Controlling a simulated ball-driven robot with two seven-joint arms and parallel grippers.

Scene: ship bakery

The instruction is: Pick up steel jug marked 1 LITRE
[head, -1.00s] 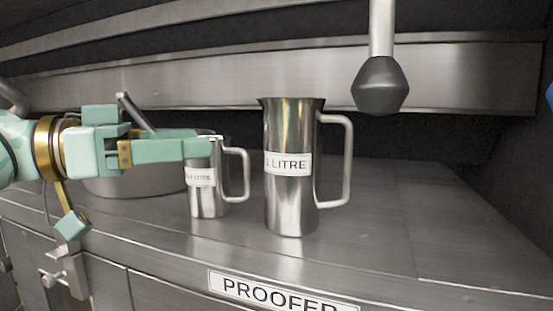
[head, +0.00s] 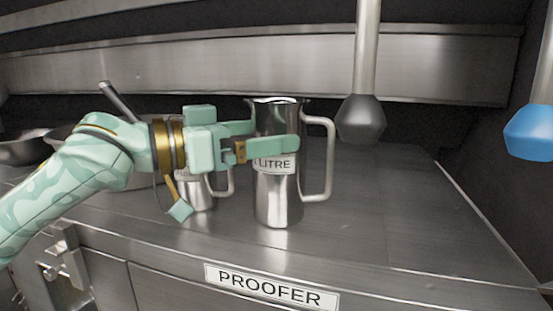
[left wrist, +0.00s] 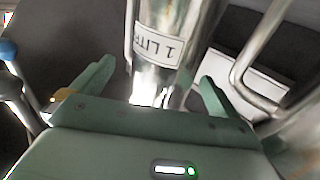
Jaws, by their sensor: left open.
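The tall steel jug marked 1 LITRE (head: 278,203) stands upright on the steel top, its handle to the right. My left gripper (head: 276,136) is open around its upper body. One finger passes in front of the jug, over the top of its label, and the other goes behind it. In the left wrist view the jug (left wrist: 175,22) with its label stands between the two spread fingers (left wrist: 157,72). A gap shows on both sides, so the fingers look apart from it. My right gripper is not in view.
A smaller steel jug (head: 198,196) stands just left, partly hidden by my left gripper. A wide steel bowl (head: 72,135) is behind my arm. A dark knob on a rod (head: 361,120) hangs to the right, and a blue one (head: 531,133) farther right. The top (head: 390,200) right of the jug is clear.

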